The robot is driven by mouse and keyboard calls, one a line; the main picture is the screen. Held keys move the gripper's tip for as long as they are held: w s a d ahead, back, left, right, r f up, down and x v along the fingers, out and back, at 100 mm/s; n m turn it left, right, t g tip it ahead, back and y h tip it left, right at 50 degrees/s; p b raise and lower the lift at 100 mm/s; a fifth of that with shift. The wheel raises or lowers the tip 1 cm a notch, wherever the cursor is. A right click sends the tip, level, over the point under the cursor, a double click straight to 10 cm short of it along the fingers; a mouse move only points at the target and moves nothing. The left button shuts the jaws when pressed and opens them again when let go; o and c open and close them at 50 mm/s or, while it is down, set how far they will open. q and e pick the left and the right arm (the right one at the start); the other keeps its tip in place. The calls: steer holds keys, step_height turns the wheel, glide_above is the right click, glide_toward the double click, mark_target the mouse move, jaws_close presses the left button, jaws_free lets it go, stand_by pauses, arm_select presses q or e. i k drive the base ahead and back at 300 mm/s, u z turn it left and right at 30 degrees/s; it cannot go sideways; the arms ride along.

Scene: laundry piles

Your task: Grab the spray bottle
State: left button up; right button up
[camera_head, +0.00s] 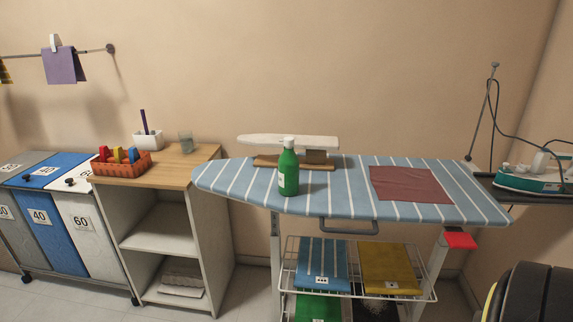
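A green bottle (288,172) with a white cap stands upright on the striped blue ironing board (340,206), left of the board's middle. Its front is unobstructed, and it has a small pale label. I cannot make out a spray trigger on it. Neither of my grippers shows in the head view.
A white sleeve board on a wooden base (265,161) is just behind the bottle. A dark red cloth (408,184) lies flat to its right. A wooden-topped shelf (180,166) with an orange basket (122,168) stands left. An iron (530,180) is far right.

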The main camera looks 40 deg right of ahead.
mark_target(288, 162)
steer(key=z, duration=0.75)
steer(key=i, duration=0.8)
steer(key=z, duration=0.85)
